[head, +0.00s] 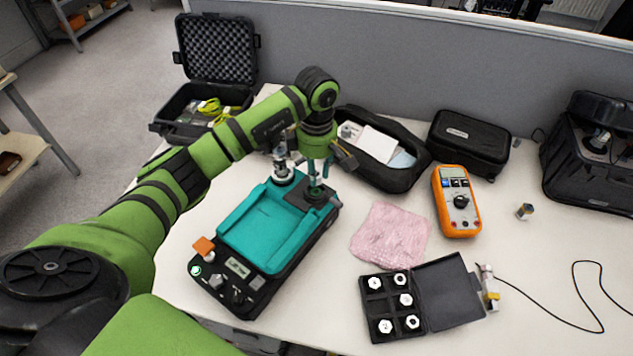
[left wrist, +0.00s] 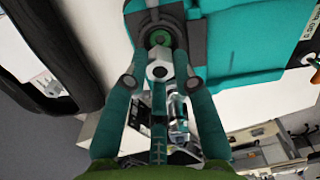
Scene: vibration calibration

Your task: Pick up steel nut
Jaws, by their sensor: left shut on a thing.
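My left gripper (head: 317,188) reaches down over the back right corner of the teal and black calibration unit (head: 268,226), above its round dark mount. In the left wrist view my left gripper (left wrist: 160,68) is shut on a steel nut (left wrist: 157,72), a small silver hexagonal piece with a dark hole. The nut shows just in front of the green-centred mount (left wrist: 159,38); whether it touches the mount I cannot tell. In the head view the fingers largely hide the held nut. Several other nuts (head: 375,283) sit in the open black case (head: 380,312). My right gripper is not in view.
An orange multimeter (head: 457,202), pink bubble wrap (head: 391,236), an open black pouch (head: 410,178) and a hard case (head: 190,100) are around. Table space on the right is mostly free, with a thin cable (head: 545,309).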

